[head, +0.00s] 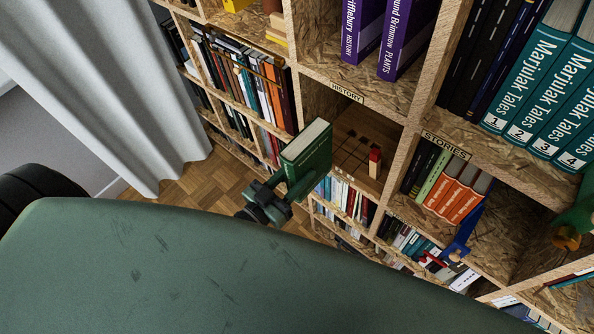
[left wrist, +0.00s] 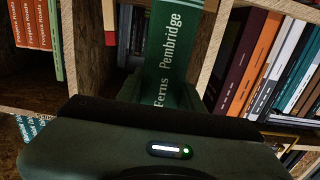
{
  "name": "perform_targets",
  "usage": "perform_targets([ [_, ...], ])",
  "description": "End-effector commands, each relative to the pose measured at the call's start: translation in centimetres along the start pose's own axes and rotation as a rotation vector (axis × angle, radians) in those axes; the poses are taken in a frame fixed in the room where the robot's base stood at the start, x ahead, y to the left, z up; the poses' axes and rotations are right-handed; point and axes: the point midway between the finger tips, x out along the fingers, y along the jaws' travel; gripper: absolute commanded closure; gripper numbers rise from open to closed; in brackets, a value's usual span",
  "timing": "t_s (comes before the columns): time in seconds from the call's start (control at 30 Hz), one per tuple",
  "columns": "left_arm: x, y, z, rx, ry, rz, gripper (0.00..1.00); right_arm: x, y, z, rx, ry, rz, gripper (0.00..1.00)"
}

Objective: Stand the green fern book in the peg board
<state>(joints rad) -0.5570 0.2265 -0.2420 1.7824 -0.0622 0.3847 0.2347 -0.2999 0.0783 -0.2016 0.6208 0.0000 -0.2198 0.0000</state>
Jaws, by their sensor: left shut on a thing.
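The green fern book (head: 308,150) is held up in front of the shelves, with its pale page edges facing up. My left gripper (head: 277,198) is shut on its lower part. In the left wrist view the book (left wrist: 174,55) shows its spine with the words "Ferns" and "Pembridge". The peg board (head: 352,153) is a wooden board with dark slots, lying in the compartment under the HISTORY label. It is just right of the book and apart from it. A small red-topped block (head: 375,162) stands at its right end.
Shelf uprights (head: 398,165) flank the peg board's compartment. Purple books (head: 405,38) stand above it, and orange books (head: 462,192) stand in the compartment to the right. A blue object (head: 463,236) is by those books. A curtain (head: 115,85) hangs at left.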

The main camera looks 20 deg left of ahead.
Motion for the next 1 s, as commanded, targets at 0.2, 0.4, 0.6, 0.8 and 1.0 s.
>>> perform_targets([
  [0.2,1.5,0.0,-0.3,0.000,0.010,0.001,1.00,0.0,0.3,0.1,0.000,-0.001,0.004,0.64],
  [0.4,2.8,0.1,-0.4,0.000,0.010,0.001,1.00,0.0,0.4,0.1,0.001,-0.001,0.004,0.64],
  [0.6,4.1,0.1,-0.3,0.000,0.010,0.001,1.00,0.1,0.4,0.1,0.001,-0.001,0.004,0.64],
  [0.8,5.3,0.0,-0.3,0.000,0.010,0.001,1.00,0.2,0.4,0.1,0.001,-0.001,0.004,0.64],
  [1.0,6.6,0.0,-0.3,0.000,0.009,0.001,1.00,0.3,0.3,0.1,0.001,-0.001,0.004,0.64],
])
